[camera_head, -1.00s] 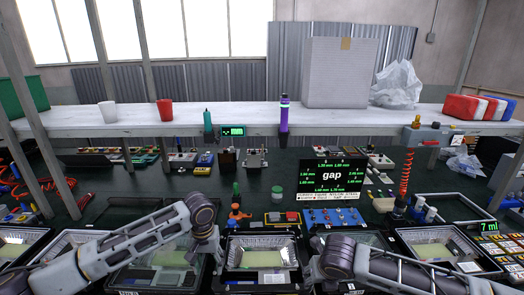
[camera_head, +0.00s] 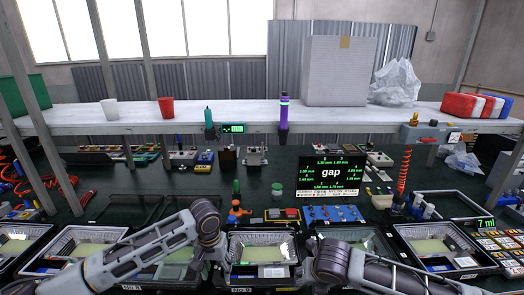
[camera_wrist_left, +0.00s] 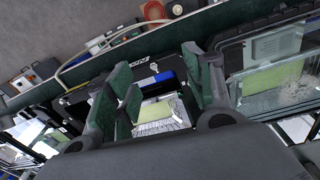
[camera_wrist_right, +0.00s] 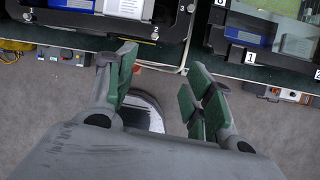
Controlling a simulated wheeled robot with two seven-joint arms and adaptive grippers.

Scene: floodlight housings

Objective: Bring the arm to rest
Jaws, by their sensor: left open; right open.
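My left arm (camera_head: 150,247) comes in from the left in the head view and bends down beside the middle housing; its gripper is not clear there. In the left wrist view my left gripper (camera_wrist_left: 165,82) is open. A tray with a pale green panel (camera_wrist_left: 155,112) and a blue item shows between and beyond its fingers; I see nothing gripped. My right arm (camera_head: 390,272) comes in from the lower right. In the right wrist view my right gripper (camera_wrist_right: 158,78) is open and empty, with grey floor and a round pale shape beyond it.
Floodlight housings line the bench front, including the middle one (camera_head: 231,250) and one at right (camera_head: 402,238). A gap display (camera_head: 331,173) stands behind. A white shelf (camera_head: 240,117) crosses above with cups and a large box (camera_head: 340,75). The dark green bench behind the arms has some bare patches.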

